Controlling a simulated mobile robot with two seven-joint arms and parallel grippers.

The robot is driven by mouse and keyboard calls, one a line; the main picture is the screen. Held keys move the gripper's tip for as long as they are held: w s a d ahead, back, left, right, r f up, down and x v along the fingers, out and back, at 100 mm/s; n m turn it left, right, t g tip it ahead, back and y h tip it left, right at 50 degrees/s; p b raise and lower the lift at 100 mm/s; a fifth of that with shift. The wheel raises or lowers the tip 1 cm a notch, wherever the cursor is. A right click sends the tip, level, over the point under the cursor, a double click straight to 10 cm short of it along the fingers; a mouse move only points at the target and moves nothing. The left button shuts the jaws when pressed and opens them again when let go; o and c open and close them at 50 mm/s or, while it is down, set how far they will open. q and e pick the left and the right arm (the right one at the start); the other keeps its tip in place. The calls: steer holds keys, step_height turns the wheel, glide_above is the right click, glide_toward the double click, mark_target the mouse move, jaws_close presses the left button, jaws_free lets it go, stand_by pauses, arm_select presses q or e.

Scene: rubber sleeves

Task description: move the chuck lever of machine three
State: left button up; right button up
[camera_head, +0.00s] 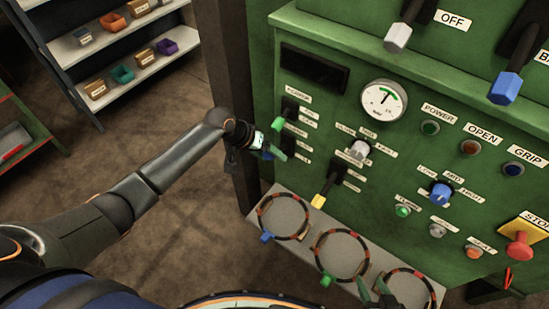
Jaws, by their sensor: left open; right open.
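The green machine panel (330,110) fills the right of the head view. It carries a green-tipped lever (278,124) at the left and a yellow-tipped lever (319,200) lower down. A grey-tipped lever (398,37) and a blue-tipped lever (506,88) are at the top. I cannot read which is the chuck lever or the machine number. My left gripper (276,151) is open, just below the green-tipped lever; contact cannot be told. My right gripper (379,291) is open at the bottom, by the ringed shelf, and partly cut off.
A grey shelf (268,236) below the panel holds three dark rings with coloured tabs. A gauge (384,101), buttons, knobs and a red stop button (519,246) are on the panel. A white rack (75,48) with small bins stands at the back left. The floor between is clear.

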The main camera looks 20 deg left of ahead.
arm_select(q)
steer(key=shift+x, duration=1.35)
jaws_close()
stand_by(0.5)
